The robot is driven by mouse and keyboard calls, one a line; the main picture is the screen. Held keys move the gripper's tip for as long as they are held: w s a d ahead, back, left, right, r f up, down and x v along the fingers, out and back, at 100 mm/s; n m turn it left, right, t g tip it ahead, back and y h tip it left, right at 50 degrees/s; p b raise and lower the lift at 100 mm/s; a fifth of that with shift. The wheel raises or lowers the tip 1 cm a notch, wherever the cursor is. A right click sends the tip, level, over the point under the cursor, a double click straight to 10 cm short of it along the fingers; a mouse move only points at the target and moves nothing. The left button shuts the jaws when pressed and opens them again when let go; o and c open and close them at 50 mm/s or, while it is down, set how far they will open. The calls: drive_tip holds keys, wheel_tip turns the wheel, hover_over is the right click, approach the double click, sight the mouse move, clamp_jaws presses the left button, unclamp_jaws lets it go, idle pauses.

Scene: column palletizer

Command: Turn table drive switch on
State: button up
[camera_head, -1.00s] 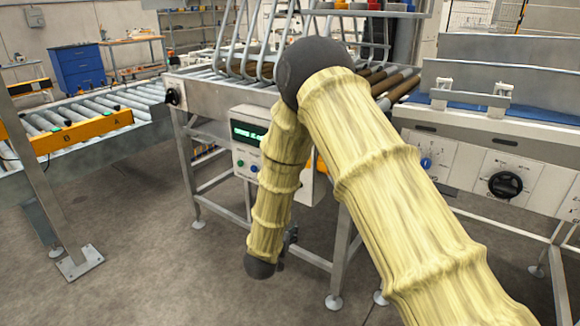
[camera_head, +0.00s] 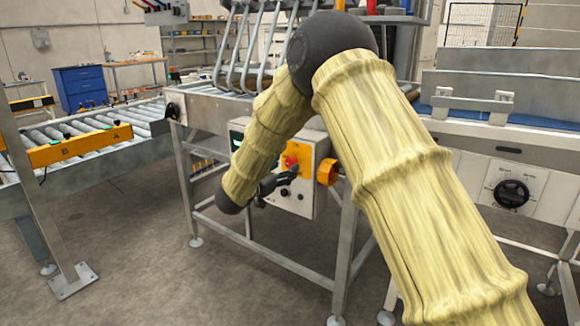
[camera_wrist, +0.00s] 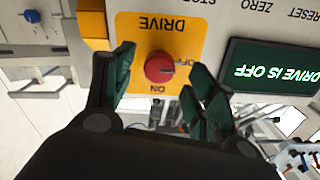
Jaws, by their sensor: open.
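The red drive switch (camera_wrist: 159,67) sits on a yellow plate (camera_wrist: 147,22) marked DRIVE, ON and OFF, upside down in the wrist view. The green-lit display (camera_wrist: 273,68) beside it reads DRIVE IS OFF. My gripper (camera_wrist: 163,70) is open, with one dark green finger on each side of the switch. I cannot tell whether the fingers touch it. In the head view, the switch (camera_head: 290,161) shows on the front of the control box (camera_head: 307,198), with my gripper (camera_head: 282,180) just in front of it. My arm hides part of the box.
An orange part (camera_head: 327,172) sticks out from the box's right side. A panel with a black dial (camera_head: 511,193) stands at the right. A roller conveyor (camera_head: 75,140) lies at the left. Bare floor (camera_head: 150,250) is free below.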

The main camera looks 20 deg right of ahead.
sight(289, 165)
drive_tip(key=shift+x, duration=2.05)
drive_tip(key=c, duration=1)
